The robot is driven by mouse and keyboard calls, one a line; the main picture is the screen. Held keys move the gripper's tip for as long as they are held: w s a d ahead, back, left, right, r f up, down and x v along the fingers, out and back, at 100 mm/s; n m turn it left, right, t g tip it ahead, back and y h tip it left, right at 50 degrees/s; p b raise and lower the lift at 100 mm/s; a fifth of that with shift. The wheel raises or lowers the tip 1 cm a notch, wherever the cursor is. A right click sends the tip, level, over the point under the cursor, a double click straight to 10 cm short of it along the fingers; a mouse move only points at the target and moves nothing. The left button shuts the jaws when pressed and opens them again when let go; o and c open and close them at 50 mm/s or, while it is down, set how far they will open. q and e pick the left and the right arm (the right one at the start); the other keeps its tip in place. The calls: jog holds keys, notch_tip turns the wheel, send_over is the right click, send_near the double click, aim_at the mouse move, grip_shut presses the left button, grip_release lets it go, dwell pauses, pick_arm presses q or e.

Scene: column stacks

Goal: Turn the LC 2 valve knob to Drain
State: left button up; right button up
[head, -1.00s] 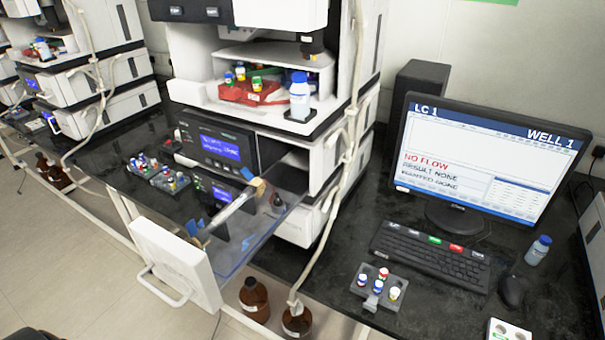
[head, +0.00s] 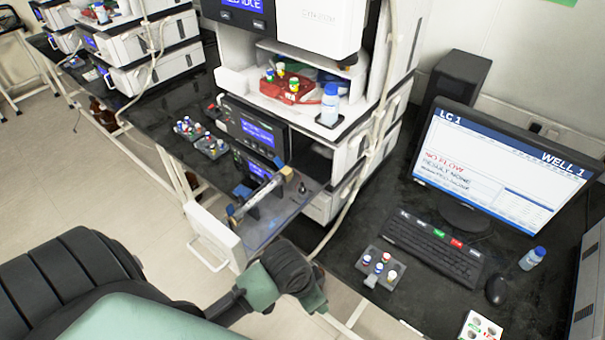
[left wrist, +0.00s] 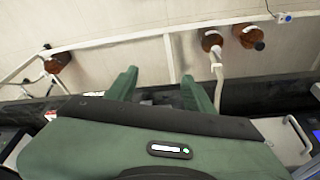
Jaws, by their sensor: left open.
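I cannot make out a valve knob marked LC 2, nor a Drain mark. A small dark knob-like part (head: 302,188) stands in the open drawer (head: 212,238) of the nearest instrument stack (head: 262,130); I cannot tell what it is. A second instrument stack (head: 150,68) stands further left, with no readable label. My left arm reaches in from the lower left of the head view, in front of the bench. My left gripper (left wrist: 160,92) shows in the left wrist view, its two green fingers apart with nothing seen between them. My right gripper is out of view.
The monitor (head: 500,160) reads LC 1 and stands right of the nearest stack, behind a keyboard (head: 432,247). A vial rack (head: 380,270) sits on the dark bench. Brown bottles (left wrist: 212,40) stand below, by the white frame. Open floor lies at the left.

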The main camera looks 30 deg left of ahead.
pick_arm(q)
jog(key=w+a+r+m+g+p, duration=0.15)
jog(key=w+r+m, duration=0.25)
jog(key=w+r, duration=0.45)
notch_tip(320, 180, up, 12)
jog(key=m+g+y, duration=0.1)
jog(key=g+y, duration=0.1)
send_over(302, 186)
jog(key=shift+d+r+t+p, duration=0.1)
jog(key=shift+r+t+p, duration=0.1)
jog(key=shift+t+p, duration=0.1)
jog(key=shift+s+f, duration=0.15)
notch_tip(302, 186, down, 6)
jog(key=shift+f+p, duration=0.1)
jog(key=shift+p, duration=1.1)
jog(key=shift+f, duration=0.5)
jog(key=shift+c, duration=0.3)
grip_shut()
